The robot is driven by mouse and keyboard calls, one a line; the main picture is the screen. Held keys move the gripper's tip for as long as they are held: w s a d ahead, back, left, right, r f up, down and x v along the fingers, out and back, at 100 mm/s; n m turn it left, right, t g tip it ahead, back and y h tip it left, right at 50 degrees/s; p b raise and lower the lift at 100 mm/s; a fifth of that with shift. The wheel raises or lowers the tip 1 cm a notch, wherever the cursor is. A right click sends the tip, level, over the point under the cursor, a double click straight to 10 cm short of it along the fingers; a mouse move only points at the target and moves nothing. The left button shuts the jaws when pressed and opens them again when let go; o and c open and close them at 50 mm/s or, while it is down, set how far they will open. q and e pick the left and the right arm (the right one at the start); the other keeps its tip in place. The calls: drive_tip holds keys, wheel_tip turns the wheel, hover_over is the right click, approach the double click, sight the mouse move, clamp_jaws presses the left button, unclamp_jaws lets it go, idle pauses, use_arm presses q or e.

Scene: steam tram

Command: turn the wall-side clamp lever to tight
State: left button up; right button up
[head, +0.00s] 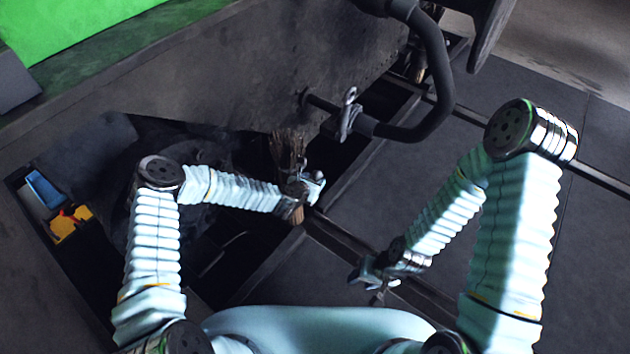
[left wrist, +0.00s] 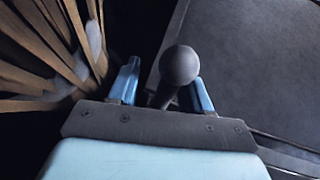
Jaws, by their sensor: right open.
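In the left wrist view, a dark ball-ended lever (left wrist: 180,66) stands up between the two blue fingers of my left gripper (left wrist: 163,88). A gap shows between the lever's stem and the left finger; the fingers look open around it. I cannot tell if this is the wall-side clamp lever or how it is set. In the head view my left gripper (head: 315,187) is low beside the frayed brown bristles (head: 288,150), and the lever there is hidden or too small to tell. My right gripper (head: 368,275) is open and empty above the dark floor.
A recess at left holds a blue block (head: 45,190) and a yellow piece (head: 70,225). The floor (head: 400,200) at right is clear.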

use_arm(q)
drive_tip(key=shift+s+d, duration=0.1)
drive_tip(key=shift+d, duration=0.05)
drive_tip(key=p+v, duration=0.1)
drive_tip(key=v, duration=1.3)
